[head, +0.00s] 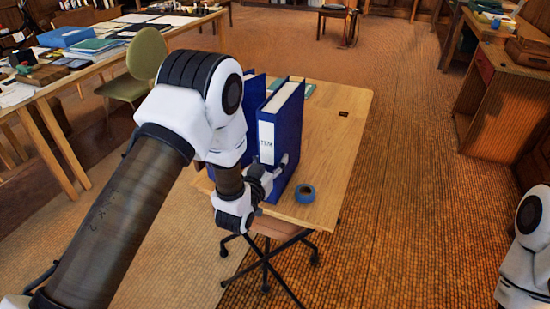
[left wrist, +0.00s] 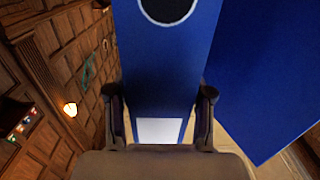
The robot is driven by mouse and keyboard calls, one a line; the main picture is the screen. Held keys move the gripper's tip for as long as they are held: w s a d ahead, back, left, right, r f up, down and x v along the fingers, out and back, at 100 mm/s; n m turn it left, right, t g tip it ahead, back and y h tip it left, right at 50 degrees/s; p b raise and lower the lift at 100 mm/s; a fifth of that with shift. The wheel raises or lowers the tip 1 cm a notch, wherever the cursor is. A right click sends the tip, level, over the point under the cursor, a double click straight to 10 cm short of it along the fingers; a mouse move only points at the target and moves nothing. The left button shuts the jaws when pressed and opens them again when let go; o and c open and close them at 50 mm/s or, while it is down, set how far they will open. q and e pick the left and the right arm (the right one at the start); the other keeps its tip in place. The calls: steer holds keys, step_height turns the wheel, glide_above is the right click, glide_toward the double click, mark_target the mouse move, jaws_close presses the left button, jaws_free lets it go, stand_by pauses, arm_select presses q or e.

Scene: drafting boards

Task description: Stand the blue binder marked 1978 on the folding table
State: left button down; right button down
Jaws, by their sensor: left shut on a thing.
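A blue binder (head: 287,130) with white pages and a white spine label is upright at the folding table (head: 335,150); the label's small digits are hard to read. My left gripper (head: 268,178) is shut on its spine, low down. In the left wrist view the fingers (left wrist: 160,105) sit on both sides of the blue spine (left wrist: 165,75), with its finger hole and white label showing. I cannot tell whether the binder's bottom touches the table. A second blue binder (head: 254,92) stands just left of it, partly hidden by my arm. My right gripper is out of view.
A blue tape roll (head: 305,193) lies on the table right of the held binder. A small dark item (head: 343,114) lies near the right edge. The table's right side is mostly clear. A swivel chair (head: 275,228) is under the front edge; a green chair (head: 146,55) stands left.

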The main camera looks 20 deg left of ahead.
arm_select(q)
steer(key=shift+w+f, duration=0.1)
steer(key=shift+w, duration=0.2)
steer(key=c, duration=0.7)
jaws_free()
steer(key=shift+s, duration=0.15)
steer(key=shift+o, duration=1.3)
steer(key=shift+s+r, duration=0.25)
steer(key=shift+w+f, duration=0.1)
